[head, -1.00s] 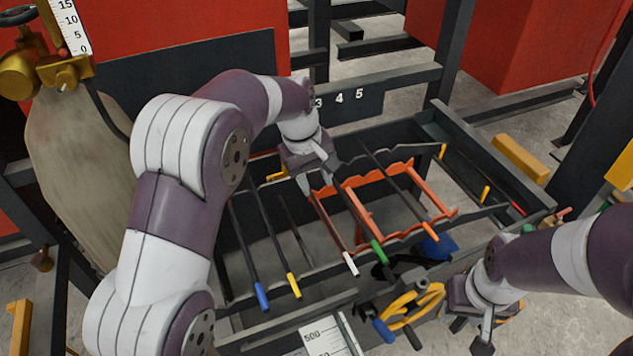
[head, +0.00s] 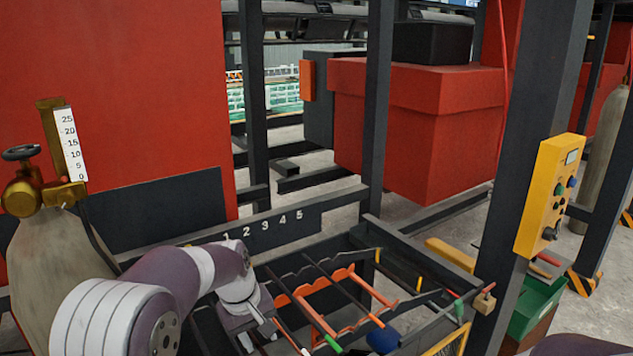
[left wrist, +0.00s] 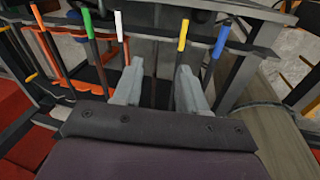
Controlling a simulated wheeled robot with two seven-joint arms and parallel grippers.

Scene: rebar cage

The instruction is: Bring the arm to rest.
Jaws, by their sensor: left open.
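My left gripper (head: 252,338) is low in the head view, at the left part of the dark frame that holds the rods. In the left wrist view its two fingers (left wrist: 160,85) are apart, with nothing clearly held between them. A white-tipped rod (left wrist: 119,27) and a yellow-tipped rod (left wrist: 183,36) run close by the fingers; I cannot tell whether they touch. A green-tipped rod (left wrist: 88,24) and a blue-tipped rod (left wrist: 221,42) lie farther out. An orange notched rack (head: 312,287) sits in the frame. My right gripper is out of view.
A gas cylinder (head: 50,262) with a brass valve stands at the left. A dark post (head: 520,160) carries a yellow control box (head: 549,195) at the right. A rail numbered 1 to 5 (head: 262,229) runs behind the frame. Red boxes (head: 420,140) stand farther back.

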